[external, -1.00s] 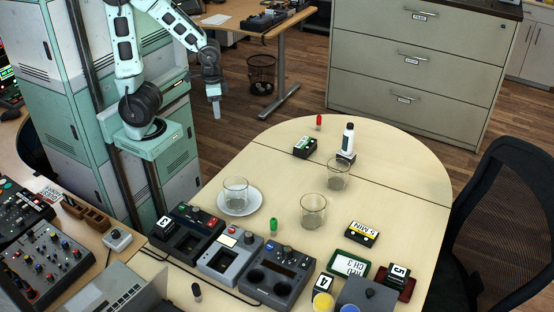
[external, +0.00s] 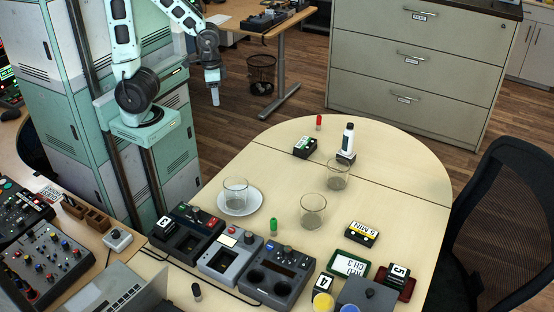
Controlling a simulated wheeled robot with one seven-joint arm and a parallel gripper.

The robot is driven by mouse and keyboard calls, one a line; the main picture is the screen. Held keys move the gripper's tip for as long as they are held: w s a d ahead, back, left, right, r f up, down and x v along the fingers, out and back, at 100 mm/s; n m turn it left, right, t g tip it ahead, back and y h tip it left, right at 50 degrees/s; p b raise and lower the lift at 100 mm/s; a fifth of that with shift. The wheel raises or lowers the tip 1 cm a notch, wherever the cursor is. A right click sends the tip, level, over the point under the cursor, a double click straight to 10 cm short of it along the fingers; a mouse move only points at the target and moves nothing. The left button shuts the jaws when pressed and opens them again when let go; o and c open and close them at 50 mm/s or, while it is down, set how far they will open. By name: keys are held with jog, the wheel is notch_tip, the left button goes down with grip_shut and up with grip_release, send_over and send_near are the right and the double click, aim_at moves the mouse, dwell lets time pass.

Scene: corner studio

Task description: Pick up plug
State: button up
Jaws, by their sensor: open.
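Several small upright pieces look like plugs: a red plug (external: 319,122) at the far end of the table, a green plug (external: 273,224) behind the grey consoles, and a black plug (external: 196,291) at the front left. I cannot tell which one the task names. My gripper (external: 215,97) hangs over the floor, left of the table's far end, pointing down. It is open and empty, well apart from all of these pieces.
A black chair (external: 508,220) stands right. The table's far left edge is clear.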

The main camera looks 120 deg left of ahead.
jog(key=w+n, duration=0.2)
jog(key=w, duration=1.1)
jog(key=n, duration=0.6)
send_over(274, 227)
jog(key=a, duration=0.1)
jog(key=shift+h, duration=0.3)
jog(key=f, duration=1.8)
jog(key=shift+s+a+f, duration=0.1)
jog(key=shift+s+f, duration=0.2)
jog(key=shift+f, duration=0.05)
jog(key=shift+f+p, duration=0.6)
jog(key=shift+f, duration=2.65)
grip_shut()
